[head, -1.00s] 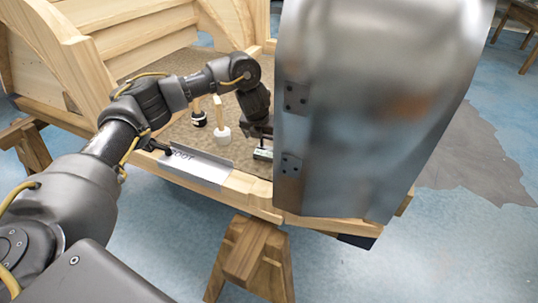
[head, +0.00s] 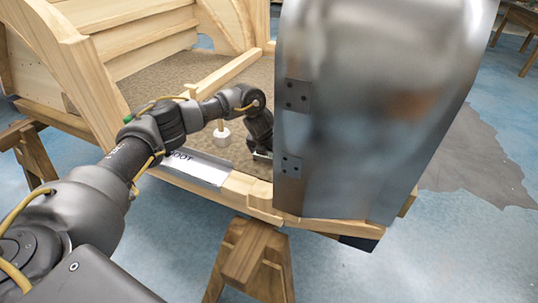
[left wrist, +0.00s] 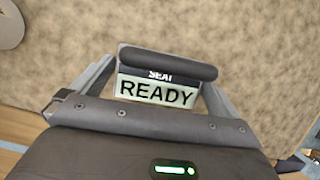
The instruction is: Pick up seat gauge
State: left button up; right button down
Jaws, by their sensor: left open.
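The seat gauge (left wrist: 168,62) lies over the brown floor in the left wrist view. It has a dark rounded bar on top and a pale label reading "SEAT" and "READY" below. My left gripper (left wrist: 150,95) is open, with grey fingers on either side of the gauge. I cannot tell whether they touch it. In the head view my left gripper (head: 262,154) is low over the floor of the wooden frame, beside the metal panel. A small pale part of what looks like the gauge shows there; the panel hides the rest. My right gripper is not in view.
A large curved metal panel (head: 380,110) stands right of my left gripper. A white-based wooden-handled item (head: 222,137) stands left of it. A metal "BOOT" plate (head: 200,168) lies on the wooden frame's front rail (head: 235,190). A trestle (head: 250,260) stands below.

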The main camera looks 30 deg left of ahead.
pick_arm(q)
jog(key=c, duration=0.8)
jog(key=shift+c, duration=0.3)
jog(key=shift+r, duration=0.15)
